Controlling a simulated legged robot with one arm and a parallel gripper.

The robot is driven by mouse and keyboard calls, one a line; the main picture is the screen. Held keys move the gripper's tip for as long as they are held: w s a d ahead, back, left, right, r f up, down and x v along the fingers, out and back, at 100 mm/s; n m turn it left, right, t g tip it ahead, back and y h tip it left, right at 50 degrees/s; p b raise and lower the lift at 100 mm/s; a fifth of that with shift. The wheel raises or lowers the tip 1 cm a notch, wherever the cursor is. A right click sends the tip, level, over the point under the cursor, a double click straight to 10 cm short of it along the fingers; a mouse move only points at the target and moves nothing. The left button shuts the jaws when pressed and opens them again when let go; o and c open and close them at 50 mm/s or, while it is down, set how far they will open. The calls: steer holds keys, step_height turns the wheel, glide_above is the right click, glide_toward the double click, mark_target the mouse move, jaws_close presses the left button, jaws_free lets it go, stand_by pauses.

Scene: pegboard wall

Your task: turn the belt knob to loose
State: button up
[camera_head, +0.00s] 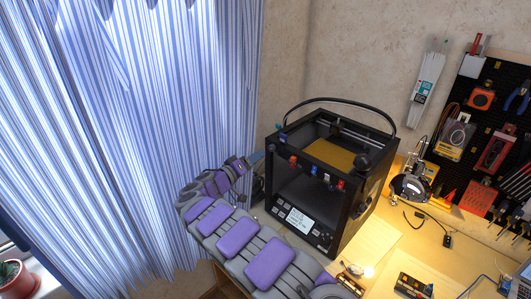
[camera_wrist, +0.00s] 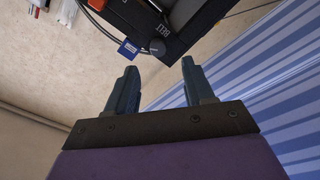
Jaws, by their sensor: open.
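The black 3D printer (camera_head: 335,210) stands on the table in the head view. My gripper (camera_head: 256,158) is at its left side, near the upper rear. In the wrist view the printer frame shows rotated at the top, with a "BELT" label (camera_wrist: 167,27) on its edge. A small dark round knob (camera_wrist: 157,47) sits beside that label. My gripper (camera_wrist: 159,66) is open and empty, its two blue-grey fingers pointing toward the knob, which appears between and beyond the tips. The knob's setting cannot be read. The head view does not show the knob clearly.
A blue tag (camera_wrist: 128,48) and a dark cable are close to the knob. A black pegboard (camera_head: 490,125) with tools is at the right.

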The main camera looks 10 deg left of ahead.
mark_target(270, 149)
steer(key=x, duration=0.5)
steer(key=shift+s+d, duration=0.1)
steer(key=shift+d, duration=0.05)
steer(key=shift+w+d, duration=0.3)
steer(key=shift+w, duration=0.5)
steer(key=shift+d, duration=0.1)
steer(key=shift+c, duration=0.4)
jaws_close()
